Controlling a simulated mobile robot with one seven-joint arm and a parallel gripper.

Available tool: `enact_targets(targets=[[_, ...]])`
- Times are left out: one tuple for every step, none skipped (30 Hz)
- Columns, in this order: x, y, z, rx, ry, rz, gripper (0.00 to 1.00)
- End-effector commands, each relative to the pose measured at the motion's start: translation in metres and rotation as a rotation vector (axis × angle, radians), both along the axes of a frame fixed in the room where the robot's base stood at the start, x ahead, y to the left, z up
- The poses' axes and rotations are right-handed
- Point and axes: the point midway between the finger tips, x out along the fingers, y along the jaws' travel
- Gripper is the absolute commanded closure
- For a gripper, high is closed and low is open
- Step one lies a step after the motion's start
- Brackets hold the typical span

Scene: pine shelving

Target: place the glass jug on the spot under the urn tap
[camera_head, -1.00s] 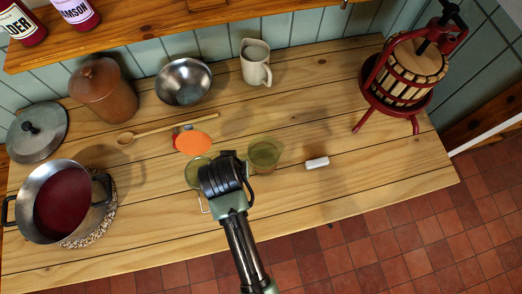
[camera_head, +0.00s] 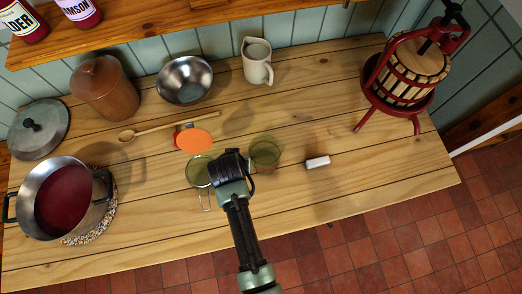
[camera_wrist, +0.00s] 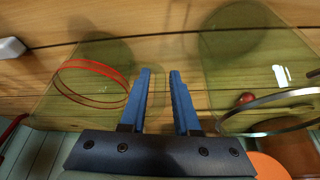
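Two green glass vessels stand on the wooden bench. The right glass vessel (camera_head: 265,152) has a red ring near its mouth in the wrist view (camera_wrist: 88,84). The left glass vessel (camera_head: 198,171) has a wire piece at its side, and its metal rim shows in the wrist view (camera_wrist: 262,110). My gripper (camera_wrist: 159,74) points down between the two vessels, its blue fingers apart with only wood seen between them. In the head view, my wrist (camera_head: 230,167) hides the fingers. A cream jug (camera_head: 258,64) stands at the back. I see no urn or tap.
A pot of red liquid (camera_head: 65,198) stands at the left on a woven mat. An orange disc (camera_head: 193,140), wooden spoon (camera_head: 170,126), steel bowl (camera_head: 185,82) and brown crock (camera_head: 105,88) lie behind. A white block (camera_head: 318,163) and red press (camera_head: 405,80) are right. Bench front right is bare.

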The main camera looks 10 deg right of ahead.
Motion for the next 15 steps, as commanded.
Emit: enact_targets(targets=[[0.0,0.0,0.0001,0.0,0.0,0.0,0.8],[-0.0001,0.0,0.0002,0.0,0.0,0.0,0.86],[-0.0001,0.0,0.0002,0.0,0.0,0.0,0.93],[-0.0001,0.0,0.0002,0.0,0.0,0.0,0.98],[-0.0001,0.0,0.0002,0.0,0.0,0.0,1.0],[-0.0001,0.0,0.0002,0.0,0.0,0.0,1.0],[-0.0001,0.0,0.0003,0.0,0.0,0.0,1.0],[-0.0001,0.0,0.0003,0.0,0.0,0.0,1.0],[-0.0001,0.0,0.0003,0.0,0.0,0.0,1.0],[-0.0001,0.0,0.0003,0.0,0.0,0.0,1.0],[-0.0001,0.0,0.0003,0.0,0.0,0.0,1.0],[-0.0001,-0.0001,0.0003,0.0,0.0,0.0,1.0],[-0.0001,-0.0001,0.0003,0.0,0.0,0.0,1.0],[-0.0002,-0.0001,0.0004,0.0,0.0,0.0,1.0],[-0.0002,-0.0001,0.0004,0.0,0.0,0.0,1.0]])
